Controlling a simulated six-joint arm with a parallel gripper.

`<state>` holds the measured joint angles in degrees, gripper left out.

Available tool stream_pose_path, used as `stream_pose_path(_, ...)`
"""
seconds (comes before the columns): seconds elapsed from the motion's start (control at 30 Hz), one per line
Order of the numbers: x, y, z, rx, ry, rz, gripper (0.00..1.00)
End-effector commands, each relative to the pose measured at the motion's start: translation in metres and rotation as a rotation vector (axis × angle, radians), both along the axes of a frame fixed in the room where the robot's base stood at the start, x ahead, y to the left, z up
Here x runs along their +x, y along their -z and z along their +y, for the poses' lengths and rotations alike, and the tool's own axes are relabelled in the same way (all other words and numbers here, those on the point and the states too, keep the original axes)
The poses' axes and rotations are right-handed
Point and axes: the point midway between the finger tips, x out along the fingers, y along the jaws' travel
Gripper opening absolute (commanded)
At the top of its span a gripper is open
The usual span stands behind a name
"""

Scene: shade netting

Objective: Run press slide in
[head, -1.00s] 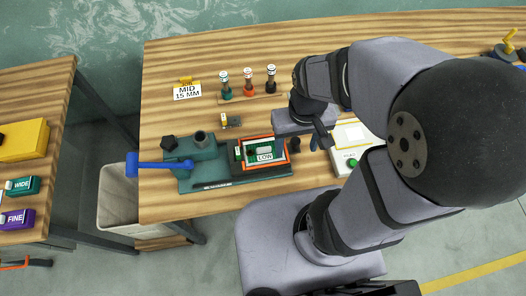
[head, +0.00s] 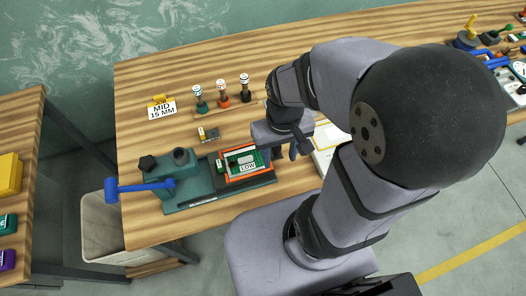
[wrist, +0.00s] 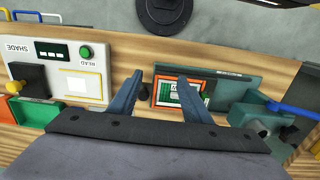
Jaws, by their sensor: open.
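The teal press (head: 184,190) stands near the table's front edge, with its blue lever (head: 135,187) pointing left. On its right part lies the slide, an orange-red frame (head: 229,181) around a green-edged panel labelled LOW (head: 246,167). My gripper (head: 291,150) is open and empty just right of the press. In the wrist view my gripper (wrist: 162,75) has its fingers apart, with a dark knob (wrist: 145,93) showing between them beside the orange frame (wrist: 163,91). I cannot tell whether a finger touches the knob. The head view hides the knob behind my gripper.
A white box with a green READ button (wrist: 86,52) stands on the press's other side from the lever. A MID 15 MM sign (head: 162,110) and three topped plugs (head: 222,96) stand behind. A small grey-yellow block (head: 208,135) lies between. A bin (head: 100,225) is below the left edge.

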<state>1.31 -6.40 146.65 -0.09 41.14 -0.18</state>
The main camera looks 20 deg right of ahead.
Motion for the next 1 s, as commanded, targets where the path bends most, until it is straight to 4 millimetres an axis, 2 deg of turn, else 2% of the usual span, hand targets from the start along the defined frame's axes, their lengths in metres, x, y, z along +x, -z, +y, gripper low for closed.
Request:
stream_pose_path(0.03,-0.005,0.025,-0.003,0.001,0.016,0.032,0.44)
stream_pose_path(0.13,-0.002,0.058,-0.011,0.003,0.05,0.077,0.44)
stream_pose_path(0.27,0.032,0.088,-0.024,0.007,0.082,0.081,0.44)
stream_pose_path(0.33,0.057,0.089,-0.029,0.008,0.051,0.06,0.44)
stream_pose_path(0.43,0.092,0.072,-0.033,0.005,-0.049,0.003,0.44)
stream_pose_path(0.5,0.106,0.063,-0.035,0.001,-0.13,-0.029,0.44)
stream_pose_path(0.7,0.105,0.062,-0.035,0.004,-0.265,-0.025,0.44)
stream_pose_path(1.0,0.104,0.068,-0.034,0.004,-0.283,-0.022,0.44)
